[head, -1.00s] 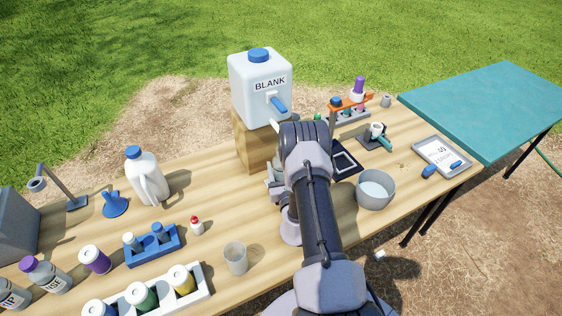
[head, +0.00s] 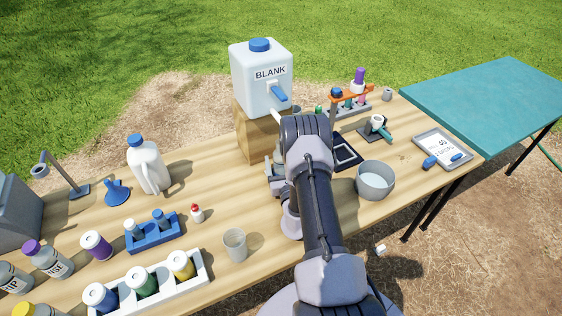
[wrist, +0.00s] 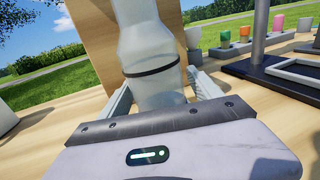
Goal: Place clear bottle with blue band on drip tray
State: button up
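The clear bottle (wrist: 152,62) fills the middle of the wrist view, with a band around it that looks nearly black. My gripper (wrist: 162,88) has one finger on each side of it, and both look in contact with it. The bottle is nearly upright, leaning slightly in the picture; its base is hidden behind my gripper. In the head view my gripper (head: 274,177) is low in front of the wooden block, mostly covered by my arm. I cannot make out a drip tray for certain; a dark, flat, pale-outlined piece (head: 347,154) lies right of my arm.
The white BLANK container (head: 258,88) with a blue tap stands on the wooden block (head: 254,135). A rack (head: 352,112) and grey bowl (head: 375,180) are to the right. A cup (head: 235,245), blue rack (head: 154,235) and white jug (head: 147,165) are left.

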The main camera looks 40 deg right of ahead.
jog(key=shift+s+a+f, duration=0.15)
jog(key=shift+s+f, duration=0.15)
jog(key=shift+f, duration=0.4)
jog(key=shift+w+r+p, duration=0.1)
jog(key=shift+r+p, duration=0.35)
jog(key=shift+p, duration=0.1)
jog(key=shift+s+f, duration=0.1)
jog(key=shift+s, duration=0.2)
jog(key=p+v, duration=0.1)
jog(key=v, duration=0.1)
jog(key=r+p+v, duration=0.1)
jog(key=p+v, duration=0.1)
jog(key=v, duration=0.1)
jog(key=p+v, duration=0.1)
jog(key=v, duration=0.2)
jog(key=shift+s+a+r, duration=0.1)
jog(key=shift+s+r, duration=0.05)
jog(key=shift+r, duration=0.1)
jog(key=p, duration=0.4)
jog(key=shift+s+a+r, duration=0.1)
jog(key=shift+s, duration=0.1)
jog(key=p, duration=0.3)
jog(key=shift+s+a, duration=0.25)
jog(key=shift+s, duration=0.15)
jog(key=p, duration=0.1)
jog(key=s+p, duration=0.1)
jog(key=shift+a+f+p, duration=0.25)
jog(key=shift+p, duration=0.1)
jog(key=shift+f, duration=0.15)
